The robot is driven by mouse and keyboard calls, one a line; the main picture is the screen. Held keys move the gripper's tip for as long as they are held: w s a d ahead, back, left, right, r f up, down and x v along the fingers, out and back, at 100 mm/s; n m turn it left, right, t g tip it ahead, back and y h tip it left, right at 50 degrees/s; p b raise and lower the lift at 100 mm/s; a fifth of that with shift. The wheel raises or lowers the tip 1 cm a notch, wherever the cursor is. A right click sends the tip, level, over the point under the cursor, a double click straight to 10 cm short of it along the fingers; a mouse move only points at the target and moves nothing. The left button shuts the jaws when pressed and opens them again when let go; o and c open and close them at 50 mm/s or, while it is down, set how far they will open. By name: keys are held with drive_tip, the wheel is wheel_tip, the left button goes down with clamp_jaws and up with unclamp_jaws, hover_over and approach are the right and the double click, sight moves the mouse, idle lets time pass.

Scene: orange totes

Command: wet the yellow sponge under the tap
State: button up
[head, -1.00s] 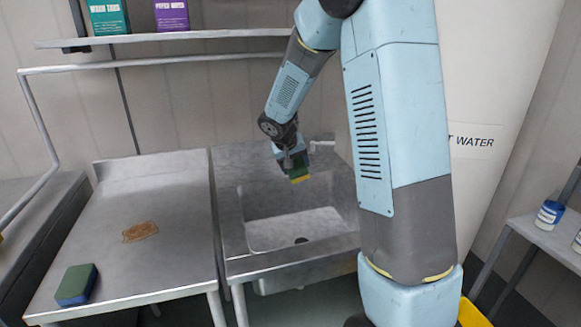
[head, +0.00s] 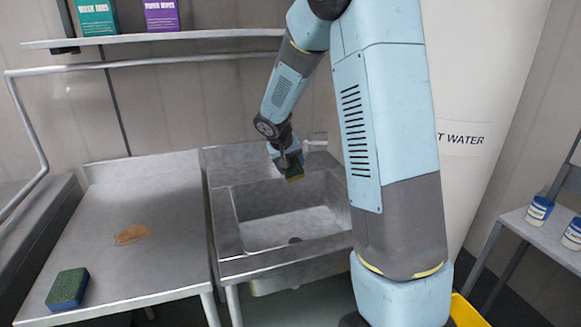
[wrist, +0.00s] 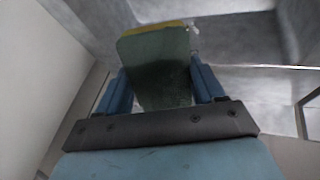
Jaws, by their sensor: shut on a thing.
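My gripper (head: 287,166) is shut on the yellow sponge (head: 295,174), which has a green side and a yellow side. It holds the sponge above the back part of the sink basin (head: 290,222), close to the tap (head: 314,143) on the back wall side. In the wrist view the sponge (wrist: 160,70) sits between the two blue fingers, its green face toward the camera with a dark patch on it and a yellow edge at the top. Whether water is running cannot be told.
A green and blue sponge (head: 67,288) lies on the steel counter (head: 165,260) left of the sink, near a brown stain (head: 131,234). A shelf (head: 160,40) with two boxes hangs above. A large white hot-water tank (head: 480,70) stands at right.

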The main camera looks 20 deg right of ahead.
sight(296, 174)
drive_tip(key=shift+s+a, duration=0.25)
drive_tip(key=shift+s, duration=1.65)
drive_tip(key=shift+s+a, duration=0.2)
drive_tip(key=shift+s, duration=1.7)
drive_tip(key=s+r, duration=0.4)
drive_tip(key=s, duration=0.1)
drive_tip(key=shift+a, duration=0.3)
